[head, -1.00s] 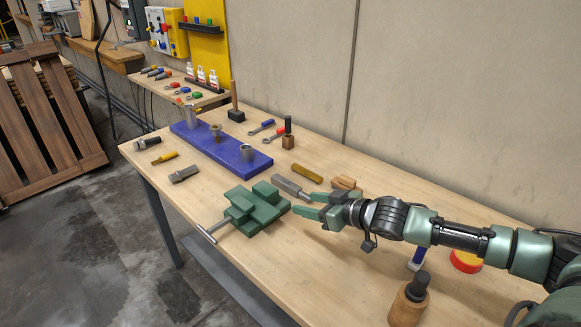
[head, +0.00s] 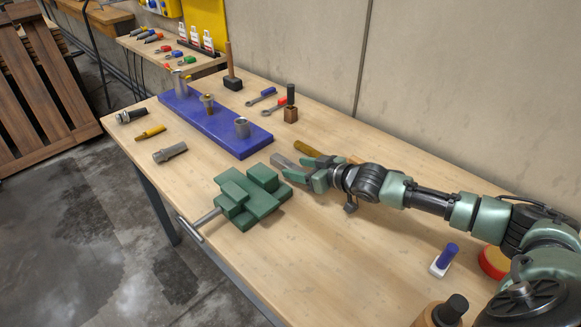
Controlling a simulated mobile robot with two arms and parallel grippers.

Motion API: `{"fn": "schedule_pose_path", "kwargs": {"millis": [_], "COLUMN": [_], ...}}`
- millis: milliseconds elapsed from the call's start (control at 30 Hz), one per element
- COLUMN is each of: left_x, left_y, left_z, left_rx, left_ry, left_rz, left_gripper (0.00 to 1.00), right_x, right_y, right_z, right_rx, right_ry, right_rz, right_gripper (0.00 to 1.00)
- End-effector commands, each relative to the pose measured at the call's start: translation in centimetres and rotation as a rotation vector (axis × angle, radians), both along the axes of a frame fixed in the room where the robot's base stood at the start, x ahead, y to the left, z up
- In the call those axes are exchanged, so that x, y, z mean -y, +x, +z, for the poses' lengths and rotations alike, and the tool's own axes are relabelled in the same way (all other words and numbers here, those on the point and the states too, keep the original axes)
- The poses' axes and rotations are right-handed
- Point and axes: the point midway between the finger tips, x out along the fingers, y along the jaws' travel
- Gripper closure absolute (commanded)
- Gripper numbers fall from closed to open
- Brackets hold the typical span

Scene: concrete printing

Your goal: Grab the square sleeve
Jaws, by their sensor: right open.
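A grey metal square-sided piece (head: 281,160), which looks like the square sleeve, lies on the workbench behind the green vise. Its right end is hidden by my right gripper. My right gripper (head: 292,168) reaches in from the right with its green fingers open, right at this piece; I cannot tell whether they touch it. A similar grey piece (head: 170,153) lies near the bench's left edge, away from the gripper. My left gripper is out of view.
The green vise (head: 250,195) stands just in front of the gripper. A blue board (head: 205,130) with upright metal parts lies farther back. A yellow-brown rod (head: 306,148) lies just behind the gripper.

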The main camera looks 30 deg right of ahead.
Motion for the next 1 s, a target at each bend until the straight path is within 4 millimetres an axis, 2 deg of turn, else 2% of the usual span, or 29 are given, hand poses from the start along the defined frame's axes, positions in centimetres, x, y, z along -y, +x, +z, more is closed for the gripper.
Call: {"fn": "schedule_pose_path", "kwargs": {"millis": [133, 433, 600, 633, 1000], "left_x": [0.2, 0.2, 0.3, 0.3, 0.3], "left_y": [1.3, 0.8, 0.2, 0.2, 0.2], "left_z": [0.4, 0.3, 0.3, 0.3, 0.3], "left_rx": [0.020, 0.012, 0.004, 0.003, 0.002], "left_ry": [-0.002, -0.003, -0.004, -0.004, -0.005], "left_rz": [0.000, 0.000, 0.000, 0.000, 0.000], "left_gripper": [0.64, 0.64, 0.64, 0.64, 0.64], "right_x": [-0.5, -0.7, -0.7, -0.7, -0.7], "right_y": [1.5, 1.8, 1.8, 1.8, 1.8], "right_z": [-0.5, -0.8, -0.8, -0.8, -0.8], "right_rx": [0.003, 0.001, 0.001, 0.001, 0.001], "right_ry": [0.000, -0.001, 0.000, 0.000, 0.000], "right_rz": [0.001, 0.002, 0.001, 0.001, 0.002], "right_gripper": [0.47, 0.47, 0.95, 1.00, 1.00]}}
